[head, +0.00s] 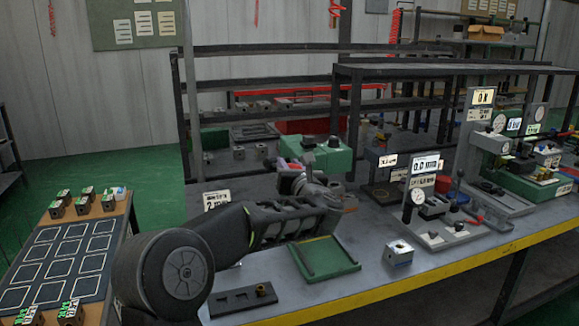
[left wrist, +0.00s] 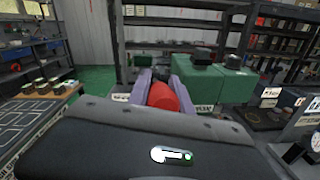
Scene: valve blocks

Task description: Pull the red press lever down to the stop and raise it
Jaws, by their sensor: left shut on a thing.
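The green press (head: 328,158) stands on the grey bench in the middle of the head view, with dark knobs on top. In the left wrist view its green body (left wrist: 205,80) is just ahead and to the right. The red press lever's end (left wrist: 163,97) shows as a thick red grip between my left gripper's two purple fingers (left wrist: 162,92). My left gripper (head: 288,166) is shut on it at the left side of the press. The rest of the lever is hidden by the fingers and my wrist. My right gripper is in neither view.
A green tray (head: 325,258) and a small metal block (head: 399,252) lie at the front of the bench. A dark plate (head: 238,301) lies near the front edge. Gauge stands (head: 418,195) are on the right. A dark rack stands behind.

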